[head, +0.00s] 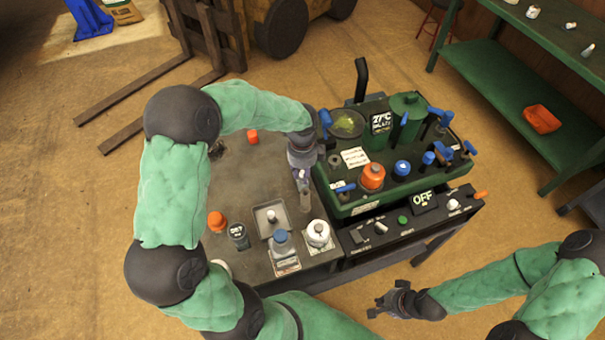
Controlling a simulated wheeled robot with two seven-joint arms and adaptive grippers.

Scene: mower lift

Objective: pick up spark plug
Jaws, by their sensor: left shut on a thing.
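My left gripper (303,186) points down over the right side of the dark table top (245,180), beside the green machine. It is shut on a small grey cylinder (305,201) at its fingertips; I cannot tell whether this is the spark plug. A small white piece (271,215) lies in a square metal tray (263,222), left of and nearer than the gripper; it is too small to identify surely. My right gripper (376,305) is open and empty, low over the floor in front of the table.
The green machine (345,209) with blue handles and an orange knob (372,177) stands right of the gripper. A green shelf (490,85) is at right.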

